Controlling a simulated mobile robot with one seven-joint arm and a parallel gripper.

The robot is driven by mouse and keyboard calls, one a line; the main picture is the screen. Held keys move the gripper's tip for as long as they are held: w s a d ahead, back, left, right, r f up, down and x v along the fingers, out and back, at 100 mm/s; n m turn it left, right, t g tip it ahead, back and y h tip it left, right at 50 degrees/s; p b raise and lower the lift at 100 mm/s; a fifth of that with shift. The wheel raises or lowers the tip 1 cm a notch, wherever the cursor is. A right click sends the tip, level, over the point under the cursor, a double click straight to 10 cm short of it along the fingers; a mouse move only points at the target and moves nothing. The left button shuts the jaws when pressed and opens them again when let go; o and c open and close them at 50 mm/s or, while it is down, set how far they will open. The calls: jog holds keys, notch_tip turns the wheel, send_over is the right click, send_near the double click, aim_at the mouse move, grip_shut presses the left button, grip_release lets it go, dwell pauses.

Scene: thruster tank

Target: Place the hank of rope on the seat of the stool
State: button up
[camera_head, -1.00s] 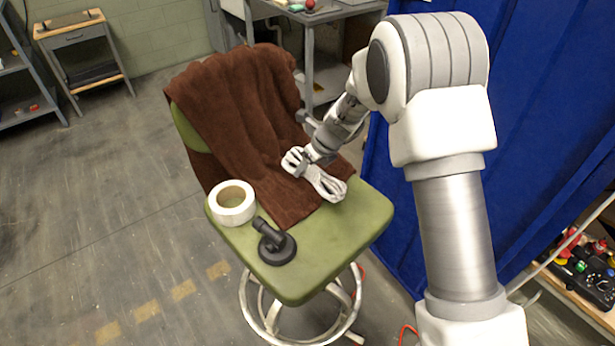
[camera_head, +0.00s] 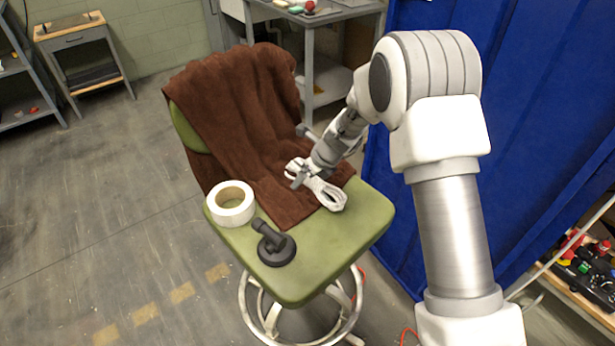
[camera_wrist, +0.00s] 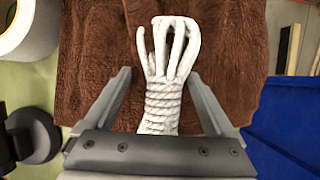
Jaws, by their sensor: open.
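The white hank of rope (camera_head: 321,190) lies on the stool's seat, partly on the brown towel draped over it. The green stool seat (camera_head: 345,235) shows bare at its front and right. My gripper (camera_head: 304,174) is open, just above the hank. In the wrist view my gripper (camera_wrist: 163,100) has a finger on each side of the hank (camera_wrist: 165,80), with a gap to the rope on both sides. The hank's near end is hidden by the gripper body in the wrist view.
A white tape roll (camera_head: 222,213) and a black suction-cup-like handle (camera_head: 275,247) stand on the seat's left and front. The brown towel (camera_head: 235,110) covers the backrest and rear seat. A blue curtain-like wall (camera_head: 530,110) stands at right.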

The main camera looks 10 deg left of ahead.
jog(key=shift+d+r, duration=0.1)
jog(key=shift+r, duration=0.4)
jog(key=p+v, duration=0.2)
jog(key=v, duration=0.9)
jog(key=shift+s+d, duration=0.15)
jog(key=shift+s, duration=0.05)
jog(key=s+d+r+n+t, duration=0.1)
jog(key=s+d+r+n, duration=0.45)
jog(key=r, duration=0.25)
jog(key=s+d+r+n, duration=0.4)
jog(key=d+r+n, duration=0.1)
jog(key=r+n, duration=0.15)
jog(key=s+d+r+n+h, duration=0.2)
jog(key=s+d+n, duration=0.4)
jog(key=s, duration=0.3)
jog(key=s+d+r+n+t+h, duration=0.1)
jog(key=s+d+r+n+h, duration=0.1)
jog(key=s+d+n, duration=0.4)
jog(key=s+r+n, duration=0.1)
jog(key=s, duration=0.2)
jog(key=shift+s+d+t, duration=0.25)
jog(key=shift+d+t, duration=0.05)
jog(key=shift+r, duration=0.15)
